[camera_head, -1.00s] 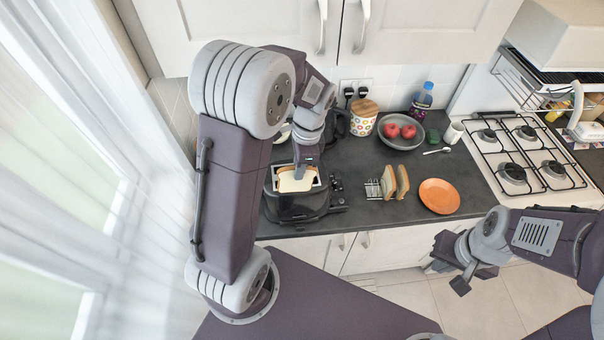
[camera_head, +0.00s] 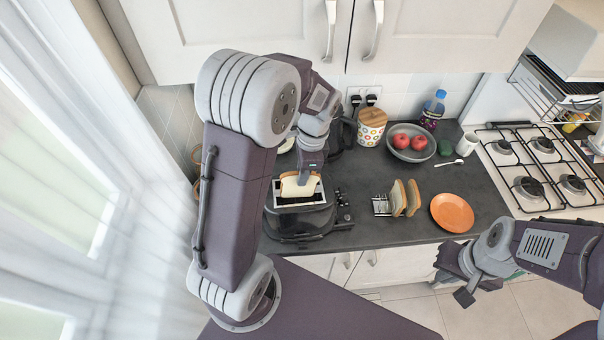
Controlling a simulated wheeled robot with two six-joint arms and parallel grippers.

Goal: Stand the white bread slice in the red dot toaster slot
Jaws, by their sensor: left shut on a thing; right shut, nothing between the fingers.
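The white bread slice (camera_head: 297,188), pale with a brown crust, is at the top of the black toaster (camera_head: 300,223). My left gripper (camera_head: 308,172) is shut on the slice's upper edge from above. The slice stands roughly upright at the rear part of the toaster's light-framed opening. A dark gap shows in front of it. I cannot tell how deep its lower edge sits, or which slot it is over. No red dot can be made out. My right gripper (camera_head: 464,284) is shut and empty, in front of the counter at the lower right.
A wire rack (camera_head: 381,205) with brown-crusted bread slices (camera_head: 405,198) stands right of the toaster, beside an orange plate (camera_head: 452,212). Behind are a bowl of red apples (camera_head: 410,142), a dotted canister (camera_head: 371,126) and a bottle (camera_head: 433,109). The gas hob (camera_head: 540,165) is at the right.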

